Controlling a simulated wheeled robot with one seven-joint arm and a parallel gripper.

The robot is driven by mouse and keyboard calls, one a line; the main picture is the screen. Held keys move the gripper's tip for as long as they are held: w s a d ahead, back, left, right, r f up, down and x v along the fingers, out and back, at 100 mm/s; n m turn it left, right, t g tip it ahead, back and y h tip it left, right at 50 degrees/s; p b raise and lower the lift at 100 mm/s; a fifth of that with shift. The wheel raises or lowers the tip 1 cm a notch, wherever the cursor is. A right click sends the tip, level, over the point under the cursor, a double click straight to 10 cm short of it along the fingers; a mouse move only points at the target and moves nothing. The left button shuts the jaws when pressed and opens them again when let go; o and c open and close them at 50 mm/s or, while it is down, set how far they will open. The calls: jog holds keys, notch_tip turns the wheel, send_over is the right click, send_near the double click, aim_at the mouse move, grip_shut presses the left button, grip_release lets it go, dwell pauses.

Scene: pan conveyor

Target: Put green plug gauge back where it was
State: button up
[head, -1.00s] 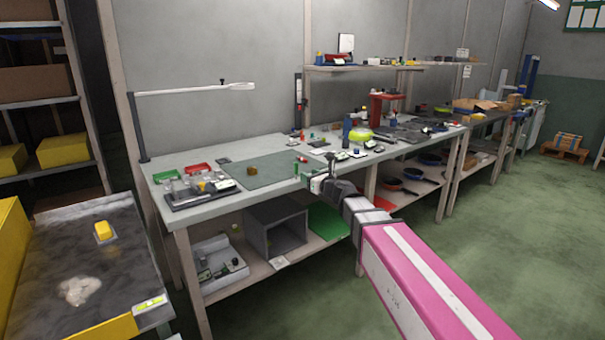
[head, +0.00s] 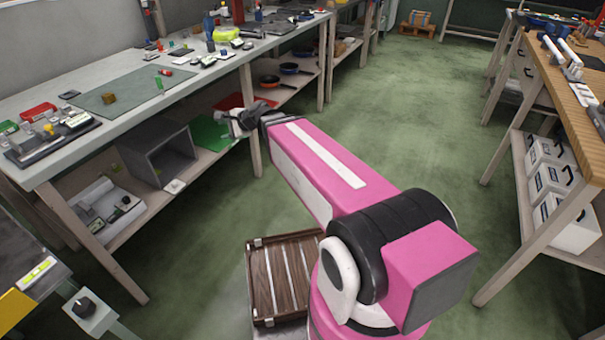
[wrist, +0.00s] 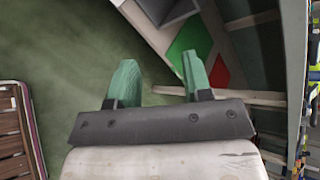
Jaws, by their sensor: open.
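A small green upright piece (head: 159,83), which looks like the green plug gauge, stands on the long grey workbench (head: 190,86) by the right end of the green mat (head: 135,90). It is too small to make out in detail. My gripper (wrist: 160,80) is open, with its two green fingers apart and nothing between them. In the head view my gripper (head: 236,124) is in front of the bench, below its top, to the right of the green piece and well apart from it. The wrist view shows floor and lower shelf, not the green piece.
A brown block (head: 108,98) lies on the mat. A dark tray of gauges (head: 50,137) and a red bin (head: 38,112) stand at the left. A grey open box (head: 158,150) is on the lower shelf. A slatted wooden crate (head: 283,275) is beside my base. Floor is clear ahead.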

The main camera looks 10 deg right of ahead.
jog(key=s+d+f+n+g+h, duration=0.3)
jog(key=s+d+f+n+h, duration=0.2)
jog(key=d+f, duration=0.5)
jog(key=shift+s+d+n, duration=0.55)
jog(key=shift+d+n, duration=0.55)
jog(key=shift+d, duration=0.1)
jog(key=shift+o, duration=0.5)
jog(key=s+d+f+n+g+h, duration=0.1)
jog(key=s+d+f+n+h, duration=0.1)
jog(key=d, duration=0.4)
jog(key=s+d+f+n+g+h, duration=0.2)
jog(key=s+d+f+n+h, duration=0.1)
jog(key=d, duration=0.3)
jog(key=shift+s+d+n, duration=0.3)
jog(key=shift+s+d, duration=0.05)
jog(key=shift+s, duration=0.5)
jog(key=m+t+y, duration=0.4)
jog(key=m+y, duration=1.3)
jog(key=m, duration=0.4)
send_near(161, 88)
jog(key=x, duration=0.3)
jog(key=r+x, duration=0.1)
jog(key=x, duration=0.3)
jog(key=w+x, duration=0.1)
jog(key=x, duration=0.2)
jog(key=shift+a+r, duration=0.15)
jog(key=shift+r, duration=0.2)
grip_shut()
